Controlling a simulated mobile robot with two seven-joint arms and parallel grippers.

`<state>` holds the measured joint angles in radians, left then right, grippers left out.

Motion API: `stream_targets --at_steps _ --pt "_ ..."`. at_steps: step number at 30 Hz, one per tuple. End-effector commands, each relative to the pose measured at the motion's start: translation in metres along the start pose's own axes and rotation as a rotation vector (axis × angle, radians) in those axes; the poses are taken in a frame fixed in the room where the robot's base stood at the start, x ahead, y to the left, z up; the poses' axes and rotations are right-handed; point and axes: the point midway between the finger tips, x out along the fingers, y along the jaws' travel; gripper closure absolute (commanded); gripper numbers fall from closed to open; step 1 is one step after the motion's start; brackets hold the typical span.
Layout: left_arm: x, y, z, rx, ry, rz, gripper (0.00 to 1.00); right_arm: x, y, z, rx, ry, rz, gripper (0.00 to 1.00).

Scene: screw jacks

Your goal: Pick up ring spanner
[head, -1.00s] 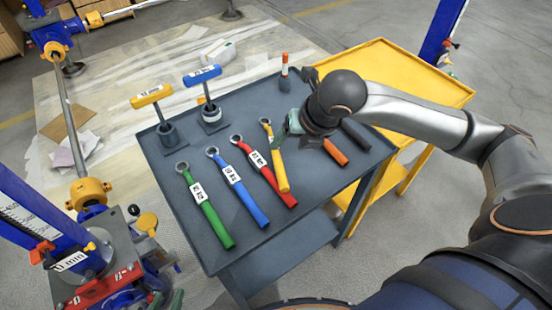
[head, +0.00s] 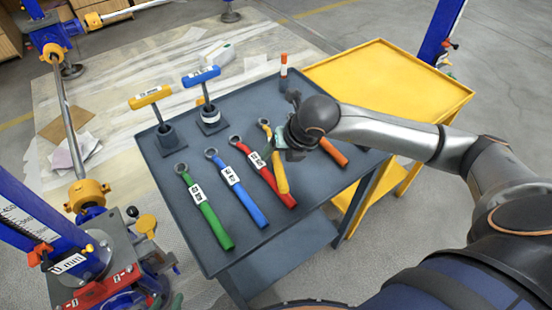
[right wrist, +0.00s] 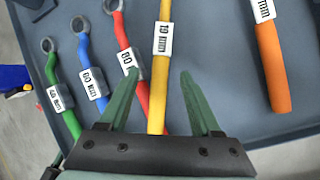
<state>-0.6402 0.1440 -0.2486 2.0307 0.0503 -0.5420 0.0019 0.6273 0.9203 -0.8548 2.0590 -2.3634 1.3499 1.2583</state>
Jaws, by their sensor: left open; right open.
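Ring spanners with coloured handles lie side by side on a dark grey table (head: 215,265): green (head: 208,218), blue (head: 240,195), red (head: 268,178), yellow (head: 280,175) and orange (head: 334,152). They also show in the right wrist view: green (right wrist: 70,122), blue (right wrist: 84,50), red (right wrist: 120,30), yellow (right wrist: 160,90), orange (right wrist: 272,70). My right gripper (right wrist: 161,75) is open, its green fingers on either side of the yellow handle with gaps. In the head view my right gripper (head: 279,143) covers part of the yellow spanner. My left gripper is not in view.
A yellow T-handled tool (head: 150,97) and a blue one (head: 202,76) stand in holders at the table's far left. An orange-and-white marker-like item (head: 284,68) stands at the back. A yellow cart (head: 400,80) adjoins on the right. Jack machinery stands at left.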

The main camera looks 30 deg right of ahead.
Motion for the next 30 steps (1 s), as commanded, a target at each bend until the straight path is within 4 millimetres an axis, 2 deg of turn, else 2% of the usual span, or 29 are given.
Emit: stream_targets --at_steps 26,30 --pt "0.0065 -0.0011 0.0068 0.001 -0.001 0.000 0.50 0.0041 -0.0012 -0.0019 0.000 0.000 0.000 0.35" --pt "0.0065 -0.0010 0.0067 0.001 -0.001 0.000 0.50 0.0041 -0.0012 -0.0019 0.000 0.000 0.000 0.47"
